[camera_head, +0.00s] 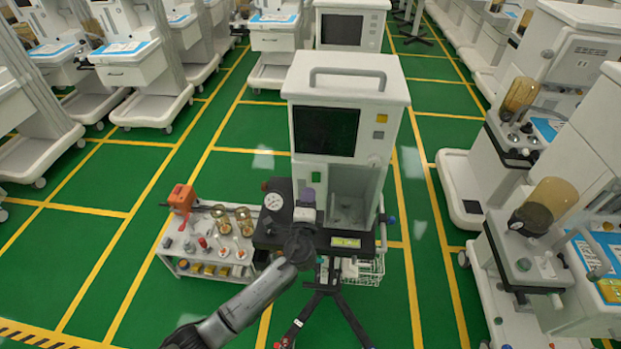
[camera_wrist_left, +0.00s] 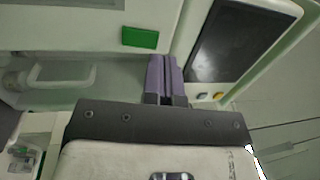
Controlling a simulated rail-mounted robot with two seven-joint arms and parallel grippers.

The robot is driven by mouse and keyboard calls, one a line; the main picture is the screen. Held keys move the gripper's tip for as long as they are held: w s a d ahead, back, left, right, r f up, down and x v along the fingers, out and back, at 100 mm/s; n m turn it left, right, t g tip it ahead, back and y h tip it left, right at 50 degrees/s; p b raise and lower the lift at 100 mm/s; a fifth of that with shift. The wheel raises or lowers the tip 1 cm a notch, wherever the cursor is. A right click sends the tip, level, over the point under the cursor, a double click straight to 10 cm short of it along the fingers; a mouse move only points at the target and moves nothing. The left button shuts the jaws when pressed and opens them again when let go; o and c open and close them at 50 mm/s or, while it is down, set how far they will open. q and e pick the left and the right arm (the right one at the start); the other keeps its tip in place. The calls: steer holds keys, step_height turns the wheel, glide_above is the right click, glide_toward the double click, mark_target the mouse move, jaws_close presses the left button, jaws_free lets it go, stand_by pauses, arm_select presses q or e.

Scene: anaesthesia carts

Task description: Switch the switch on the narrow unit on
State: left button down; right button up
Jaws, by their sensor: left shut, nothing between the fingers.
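The narrow unit (camera_head: 347,84) is a tall white cabinet in the middle of the head view, with a handle on top and a dark screen (camera_head: 326,131). An orange square (camera_head: 381,118) sits right of the screen. In the left wrist view, the screen (camera_wrist_left: 226,40) is at the right and a green rectangle (camera_wrist_left: 140,38) is on a pale panel. I cannot tell which part is the switch. My left gripper (camera_head: 308,194) is in front of the unit, below the screen. Its purple fingers (camera_wrist_left: 164,72) are shut and empty, seemingly apart from the green rectangle. My right gripper is not in view.
A black shelf with a gauge (camera_head: 273,202) and a yellow-green display (camera_head: 345,242) lies around my left gripper. A low trolley (camera_head: 196,268) with an orange device (camera_head: 181,199) stands left. Carts with amber domes (camera_head: 553,197) stand right. Green floor is free at left.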

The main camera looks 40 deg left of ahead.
mark_target(316, 178)
arm_select(q)
steer(key=shift+p+x, duration=0.4)
steer(key=shift+x, duration=2.2)
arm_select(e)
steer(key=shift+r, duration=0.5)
